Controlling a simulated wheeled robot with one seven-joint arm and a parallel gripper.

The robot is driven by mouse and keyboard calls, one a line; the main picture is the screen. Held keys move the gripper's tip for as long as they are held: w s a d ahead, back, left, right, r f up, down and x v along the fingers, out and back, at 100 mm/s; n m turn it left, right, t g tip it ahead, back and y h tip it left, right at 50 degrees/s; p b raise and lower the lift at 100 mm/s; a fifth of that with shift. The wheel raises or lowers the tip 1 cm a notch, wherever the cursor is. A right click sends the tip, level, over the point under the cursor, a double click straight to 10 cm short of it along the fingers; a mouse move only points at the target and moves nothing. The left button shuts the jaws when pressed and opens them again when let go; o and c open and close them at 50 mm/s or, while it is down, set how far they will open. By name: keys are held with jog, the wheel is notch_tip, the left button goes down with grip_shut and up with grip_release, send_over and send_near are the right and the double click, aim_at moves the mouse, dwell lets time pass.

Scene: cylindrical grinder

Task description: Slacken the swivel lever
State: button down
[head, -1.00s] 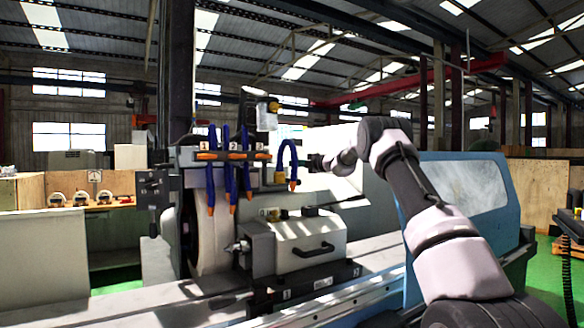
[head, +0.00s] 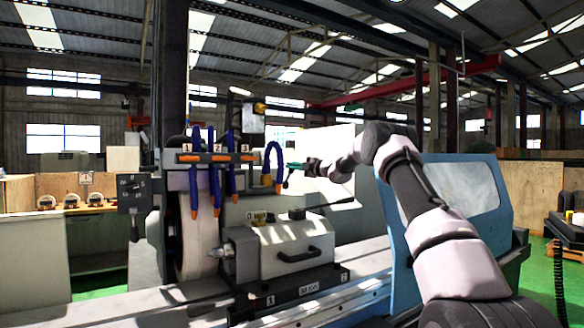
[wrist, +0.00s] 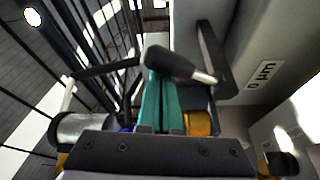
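My gripper (head: 295,165) has teal fingers and reaches left over the grinder, close to the curved blue hose. In the wrist view the fingers (wrist: 164,108) lie side by side with almost no gap, and look shut. A lever with a dark knob (wrist: 170,62) and a pale stem crosses in front of the fingertips and hides them. I cannot tell whether the knob touches them. A small dark piece (head: 287,180) hangs just below the gripper in the head view. Which lever is the swivel lever is not marked in what I see.
Blue hoses with orange tips (head: 195,213) hang before the grinding wheel (head: 203,235). The grey housing (head: 285,250) with a black handle stands below my gripper. A dial panel (head: 134,190) is at left. A labelled grey wall (wrist: 262,75) lies right in the wrist view.

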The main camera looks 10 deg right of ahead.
jog(key=shift+w+d+f, duration=0.1)
jog(key=shift+d, duration=0.3)
notch_tip(320, 180, up, 10)
jog(key=shift+a, duration=0.35)
dwell(0.5)
